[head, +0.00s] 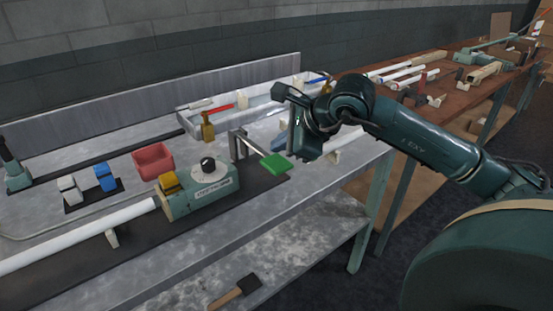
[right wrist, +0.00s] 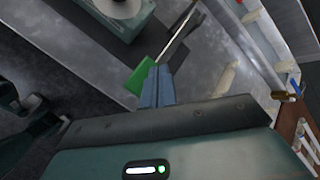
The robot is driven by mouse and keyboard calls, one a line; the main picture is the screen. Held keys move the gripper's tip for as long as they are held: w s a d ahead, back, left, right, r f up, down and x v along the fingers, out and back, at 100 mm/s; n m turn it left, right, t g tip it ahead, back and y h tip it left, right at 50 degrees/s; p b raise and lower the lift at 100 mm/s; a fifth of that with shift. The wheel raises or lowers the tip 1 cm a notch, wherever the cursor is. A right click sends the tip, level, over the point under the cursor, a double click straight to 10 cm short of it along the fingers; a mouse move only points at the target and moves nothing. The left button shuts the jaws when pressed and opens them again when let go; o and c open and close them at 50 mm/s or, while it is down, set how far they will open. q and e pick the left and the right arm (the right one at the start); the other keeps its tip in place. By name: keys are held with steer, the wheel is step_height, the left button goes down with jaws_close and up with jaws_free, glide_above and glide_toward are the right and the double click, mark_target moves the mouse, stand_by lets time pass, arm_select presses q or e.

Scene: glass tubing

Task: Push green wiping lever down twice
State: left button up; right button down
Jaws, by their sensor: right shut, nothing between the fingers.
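The green wiping lever (head: 276,163) is a flat green paddle on a grey metal arm. It sticks out in front of a bent metal bracket, beside the green machine box (head: 200,192) with the black knob. My right gripper (head: 281,139) is shut and empty, fingers pointing down, just behind and above the paddle. In the right wrist view the paddle (right wrist: 141,76) lies partly behind the shut blue fingertips (right wrist: 158,68). I cannot tell whether they touch it. My left gripper is not in view.
A red bin (head: 153,161) and blue and white blocks stand on the metal bench left of the machine. A brass bottle (head: 207,127) stands behind it, near a tray (head: 190,121) of tools. A long white tube (head: 75,236) runs to the machine's left. A hammer (head: 236,291) lies on the lower shelf.

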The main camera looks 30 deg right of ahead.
step_height(320, 180, up, 4)
steer(key=shift+r+p, duration=0.1)
steer(key=shift+p, duration=1.05)
